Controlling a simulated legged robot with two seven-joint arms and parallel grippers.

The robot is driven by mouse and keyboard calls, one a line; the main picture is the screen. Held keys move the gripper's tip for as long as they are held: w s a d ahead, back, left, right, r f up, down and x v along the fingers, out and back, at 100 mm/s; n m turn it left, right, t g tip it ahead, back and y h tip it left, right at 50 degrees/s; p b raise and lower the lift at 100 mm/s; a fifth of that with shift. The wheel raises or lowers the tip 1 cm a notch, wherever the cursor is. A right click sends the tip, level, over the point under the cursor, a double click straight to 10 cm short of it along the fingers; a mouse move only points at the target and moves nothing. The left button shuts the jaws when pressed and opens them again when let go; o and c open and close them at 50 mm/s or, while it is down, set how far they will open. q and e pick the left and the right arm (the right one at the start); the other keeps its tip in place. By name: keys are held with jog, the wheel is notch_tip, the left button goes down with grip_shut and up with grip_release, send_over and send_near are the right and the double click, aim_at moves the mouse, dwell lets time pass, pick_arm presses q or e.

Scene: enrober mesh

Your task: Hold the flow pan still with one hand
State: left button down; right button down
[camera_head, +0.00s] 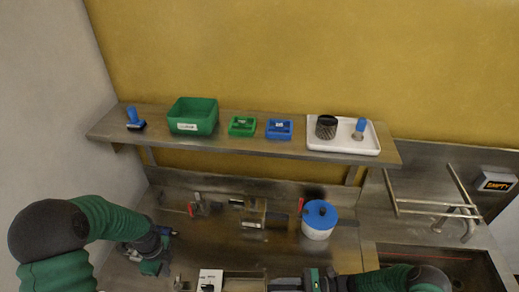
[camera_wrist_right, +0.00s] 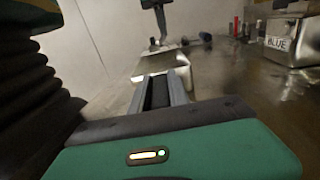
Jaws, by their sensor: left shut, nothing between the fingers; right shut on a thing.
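A metal pan (camera_head: 245,284), which looks like the flow pan, shows in part at the bottom edge of the head view. My right gripper (camera_head: 287,284) comes in from the right beside it. In the right wrist view its fingers (camera_wrist_right: 164,82) are closed at the near edge of a shiny metal piece (camera_wrist_right: 160,65), apparently this pan. The exact contact is hard to see. My left gripper (camera_head: 170,234) is shut and empty over the left of the bench, apart from the pan.
A blue-lidded white pot (camera_head: 319,220) stands right of the bench's middle, a sink (camera_head: 440,262) further right. A box labelled BLUE (camera_wrist_right: 290,42) shows in the right wrist view. A shelf (camera_head: 250,147) above carries a green bin (camera_head: 193,116) and a white tray (camera_head: 343,145).

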pick_arm(q)
jog(key=shift+s+d, duration=0.35)
jog(key=shift+d, duration=0.15)
dwell(0.8)
jog(key=shift+s+a, duration=0.15)
jog(key=shift+s, duration=0.2)
jog(key=shift+s+a, duration=0.1)
jog(key=shift+s, duration=0.4)
jog(key=shift+s, duration=0.1)
jog(key=shift+s, duration=0.35)
jog(key=shift+s, duration=0.1)
dwell(0.5)
